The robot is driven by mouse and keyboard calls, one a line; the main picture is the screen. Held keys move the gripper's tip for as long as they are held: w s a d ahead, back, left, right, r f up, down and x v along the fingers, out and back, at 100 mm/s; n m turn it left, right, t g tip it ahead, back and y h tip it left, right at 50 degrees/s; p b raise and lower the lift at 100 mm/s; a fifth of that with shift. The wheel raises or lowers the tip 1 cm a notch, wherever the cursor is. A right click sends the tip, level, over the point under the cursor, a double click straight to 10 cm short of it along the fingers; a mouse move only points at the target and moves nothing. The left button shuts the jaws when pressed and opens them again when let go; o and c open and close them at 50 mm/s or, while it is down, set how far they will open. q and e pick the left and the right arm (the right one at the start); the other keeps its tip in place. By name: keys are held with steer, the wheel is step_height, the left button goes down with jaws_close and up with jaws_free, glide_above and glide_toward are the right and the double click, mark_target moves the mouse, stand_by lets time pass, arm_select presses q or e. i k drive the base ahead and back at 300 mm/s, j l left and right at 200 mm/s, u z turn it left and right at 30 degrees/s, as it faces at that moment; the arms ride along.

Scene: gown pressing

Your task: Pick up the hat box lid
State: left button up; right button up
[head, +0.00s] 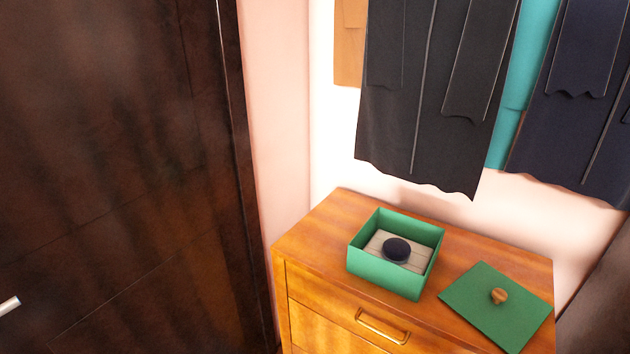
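The hat box lid (476,307) is a flat green square with a round wooden knob (499,296) on top. It lies on the right part of the wooden cabinet top (327,225), close to its front edge. The open green hat box (383,271) stands to its left, a small gap apart. Inside the box a dark round object (396,250) rests on a pale lining. Neither of my grippers shows in the head view.
Dark garments (425,95) hang above and behind the cabinet. A dark wooden door (120,150) fills the left side. The cabinet front has a drawer handle (382,326). The cabinet top left of the box is bare.

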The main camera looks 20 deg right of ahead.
mark_target(504, 311)
steer(key=z, duration=1.8)
steer(key=j, duration=0.1)
